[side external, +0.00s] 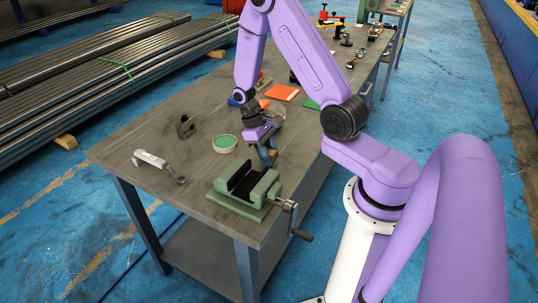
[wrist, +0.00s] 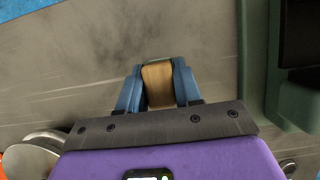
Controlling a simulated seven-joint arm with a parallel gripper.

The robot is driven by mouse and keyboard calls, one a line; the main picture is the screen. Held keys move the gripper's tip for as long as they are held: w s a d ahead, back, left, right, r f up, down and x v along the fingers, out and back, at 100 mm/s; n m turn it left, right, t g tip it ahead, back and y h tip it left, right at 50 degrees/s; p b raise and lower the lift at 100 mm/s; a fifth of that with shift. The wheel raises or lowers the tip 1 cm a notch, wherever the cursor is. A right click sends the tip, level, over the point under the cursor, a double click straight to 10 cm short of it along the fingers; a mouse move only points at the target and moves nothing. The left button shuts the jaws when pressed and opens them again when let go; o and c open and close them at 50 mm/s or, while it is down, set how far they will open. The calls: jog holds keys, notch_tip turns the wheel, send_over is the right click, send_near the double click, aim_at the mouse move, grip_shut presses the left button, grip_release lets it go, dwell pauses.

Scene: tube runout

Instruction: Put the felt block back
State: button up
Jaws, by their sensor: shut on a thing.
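My gripper (side external: 267,156) has blue fingers pointing down over the near part of the workbench, just behind the green vise (side external: 232,203). In the wrist view the fingers (wrist: 157,82) are shut on a tan-brown block (wrist: 157,85), which looks like the felt block. Only its end shows between the fingers; the rest is hidden. I cannot tell whether it touches the bench top or hangs just above it. The vise also shows at the right edge of the wrist view (wrist: 254,75), apart from the fingers.
A green-topped round tin or roll (side external: 224,143) lies left of my gripper. A dark metal bracket (side external: 186,127) and a silver clamp-like tool (side external: 158,163) lie farther left on the workbench (side external: 130,143). An orange-red sheet (side external: 282,92) lies behind. Bare bench lies between them.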

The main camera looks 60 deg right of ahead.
jog(key=shift+f, duration=0.25)
jog(key=o, duration=1)
jog(key=v, duration=1.2)
jog(key=s+a+r+n+t+h, duration=0.1)
jog(key=s+a+r+n, duration=0.15)
jog(key=a, duration=0.45)
jog(key=s+a+r+n+t, duration=0.1)
jog(key=s+a+n, duration=0.2)
jog(key=s, duration=0.3)
jog(key=s+a+r+n+t+y, duration=0.1)
jog(key=s+a+r+n, duration=0.1)
jog(key=s, duration=0.4)
jog(key=s+a+r+n+t, duration=0.1)
jog(key=s+a+r+n, duration=0.1)
jog(key=s+n, duration=0.3)
jog(key=shift+s+a+t, duration=0.3)
jog(key=shift+s+a, duration=0.6)
jog(key=shift+s, duration=0.2)
